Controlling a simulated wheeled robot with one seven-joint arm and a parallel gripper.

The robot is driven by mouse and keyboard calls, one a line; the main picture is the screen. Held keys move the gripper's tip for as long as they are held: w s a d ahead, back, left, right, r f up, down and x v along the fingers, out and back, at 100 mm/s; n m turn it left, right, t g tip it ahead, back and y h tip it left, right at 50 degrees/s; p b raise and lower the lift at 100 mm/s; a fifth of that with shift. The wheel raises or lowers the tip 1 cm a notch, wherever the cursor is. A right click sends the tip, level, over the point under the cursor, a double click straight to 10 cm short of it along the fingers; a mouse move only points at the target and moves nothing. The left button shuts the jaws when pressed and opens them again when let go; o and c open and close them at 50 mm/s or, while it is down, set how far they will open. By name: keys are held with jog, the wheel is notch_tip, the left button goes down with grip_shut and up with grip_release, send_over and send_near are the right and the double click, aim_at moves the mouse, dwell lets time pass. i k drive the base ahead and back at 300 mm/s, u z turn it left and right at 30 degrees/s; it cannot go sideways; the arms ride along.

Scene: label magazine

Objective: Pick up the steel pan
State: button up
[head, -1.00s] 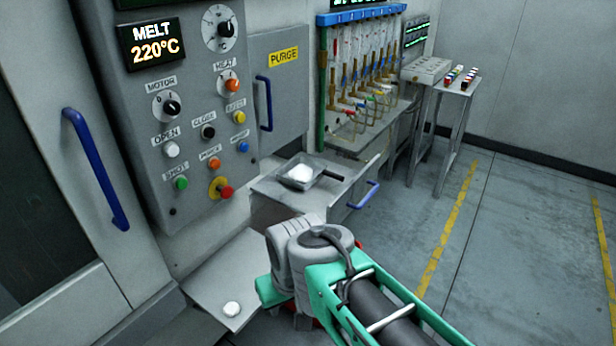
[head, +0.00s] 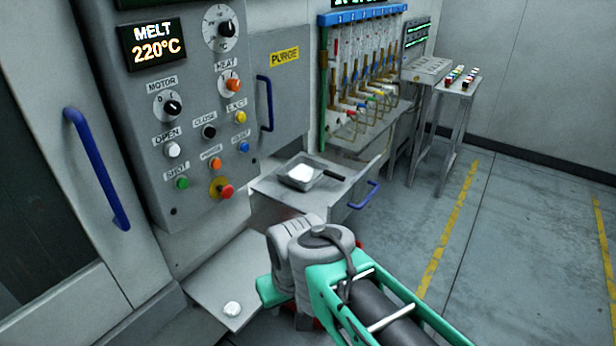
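The steel pan (head: 318,182) is a small dark-rimmed square pan with a handle pointing right. It sits on a grey metal shelf (head: 275,193) below the purge door, and a white lump (head: 299,173) lies in it. My arm reaches in from the lower right and ends in front of and below the shelf, apart from the pan. My gripper's fingers are hidden behind my own wrist, so whether they are open or shut does not show.
A lower metal tray (head: 205,290) at the left holds a white round piece (head: 232,309). A blue handle (head: 363,195) sticks out right of the shelf. The control panel (head: 190,110) rises behind. A small table (head: 456,88) stands at the back right. Floor at right is clear.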

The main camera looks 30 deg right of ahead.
aim_at(303, 172)
jog(key=u, duration=4.15)
jog(key=k, duration=2.5)
jog(key=z, duration=1.1)
